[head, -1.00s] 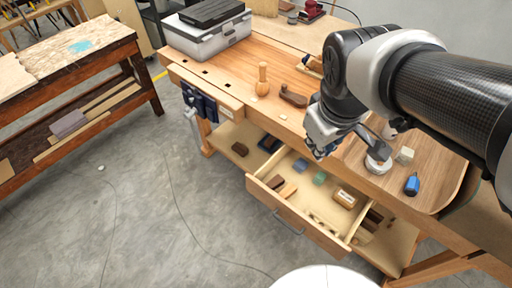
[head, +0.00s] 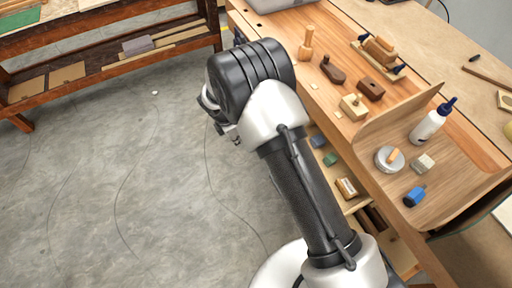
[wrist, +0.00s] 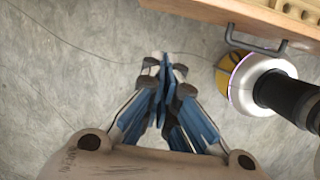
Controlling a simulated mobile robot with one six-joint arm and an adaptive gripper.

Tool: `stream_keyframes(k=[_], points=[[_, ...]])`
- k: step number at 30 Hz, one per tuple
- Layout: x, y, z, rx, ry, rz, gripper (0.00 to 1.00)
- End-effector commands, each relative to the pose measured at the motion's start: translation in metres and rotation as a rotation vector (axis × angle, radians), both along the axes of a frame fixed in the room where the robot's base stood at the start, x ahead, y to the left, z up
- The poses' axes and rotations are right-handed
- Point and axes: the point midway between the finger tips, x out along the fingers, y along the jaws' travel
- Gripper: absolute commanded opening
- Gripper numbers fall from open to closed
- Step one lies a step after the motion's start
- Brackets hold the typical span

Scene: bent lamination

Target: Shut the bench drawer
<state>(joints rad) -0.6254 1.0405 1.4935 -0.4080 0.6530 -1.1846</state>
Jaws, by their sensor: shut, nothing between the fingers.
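The bench drawer (wrist: 215,9) shows its wooden front at the top right of the wrist view, with a dark bar handle (wrist: 256,46). In the head view my arm covers most of the drawer. Small things in it still show beside the arm, among them a green block (head: 330,159) and a wooden block (head: 346,187), so it stands open. My gripper (wrist: 165,68) is shut and empty over the concrete floor, left of the handle in the wrist view and apart from it. In the head view its fingers are hidden behind my wrist.
Another bench (head: 110,30) stands at the back left. My base shows at right in the wrist view.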

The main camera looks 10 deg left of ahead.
Motion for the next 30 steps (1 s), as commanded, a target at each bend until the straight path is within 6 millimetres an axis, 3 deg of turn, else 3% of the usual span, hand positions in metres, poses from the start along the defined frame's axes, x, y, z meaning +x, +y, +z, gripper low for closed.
stream_keyframes(k=[8, 19, 24, 30], points=[[0.001, -0.002, -0.033, -0.008, 0.008, 0.025, 0.00], [0.011, -0.018, -0.109, -0.008, 0.009, 0.022, 0.00], [0.027, -0.039, -0.107, -0.006, 0.005, 0.020, 0.00], [0.033, -0.050, -0.106, -0.006, 0.005, 0.023, 0.00]])
